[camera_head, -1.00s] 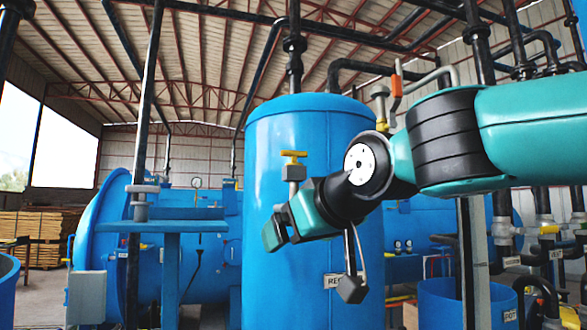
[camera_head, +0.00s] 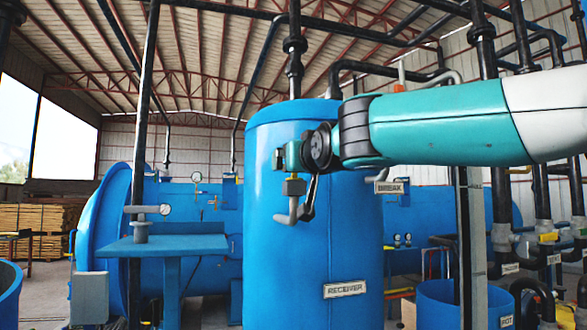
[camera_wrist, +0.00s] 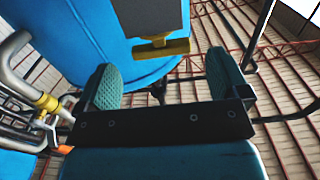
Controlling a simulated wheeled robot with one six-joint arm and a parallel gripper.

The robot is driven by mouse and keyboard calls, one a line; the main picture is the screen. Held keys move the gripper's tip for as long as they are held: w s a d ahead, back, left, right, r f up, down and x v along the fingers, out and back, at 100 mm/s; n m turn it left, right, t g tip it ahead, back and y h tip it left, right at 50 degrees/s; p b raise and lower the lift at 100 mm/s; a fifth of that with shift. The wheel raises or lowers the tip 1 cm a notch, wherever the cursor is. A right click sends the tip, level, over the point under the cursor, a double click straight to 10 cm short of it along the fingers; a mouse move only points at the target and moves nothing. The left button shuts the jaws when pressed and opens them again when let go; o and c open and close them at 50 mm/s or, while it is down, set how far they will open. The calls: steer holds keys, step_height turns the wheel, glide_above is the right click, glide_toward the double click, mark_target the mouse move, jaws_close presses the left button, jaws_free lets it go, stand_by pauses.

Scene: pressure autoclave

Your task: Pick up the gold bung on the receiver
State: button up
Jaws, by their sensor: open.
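The receiver (camera_head: 325,240) is a tall blue tank with a RECEIVER plate, in the middle of the head view. In the wrist view, a yellow-gold T-shaped piece (camera_wrist: 162,48), which I take as the gold bung, sits on a grey block (camera_wrist: 150,17) at the tank. My gripper (camera_wrist: 161,62) is open and empty. Its two teal fingers stand either side of the gold piece, which shows in the gap near their tips. I cannot tell the exact depth. In the head view my gripper (camera_head: 282,158) is right above the grey block (camera_head: 294,187) and hides most of the gold piece.
A grey pipe (camera_wrist: 15,48) with a yellow collar (camera_wrist: 47,102) is at the left of the wrist view. A BREAK plate (camera_head: 391,187) hangs right of the tank. A blue stand (camera_head: 165,245) is at left, before the large horizontal vessel (camera_head: 110,225).

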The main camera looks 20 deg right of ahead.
steer(key=w+p, duration=0.4)
steer(key=shift+w+a, duration=0.1)
steer(key=shift+w, duration=0.3)
steer(key=shift+w+f, duration=0.25)
steer(key=shift+w, duration=0.05)
steer(key=shift+c, duration=0.4)
steer(key=c, duration=0.9)
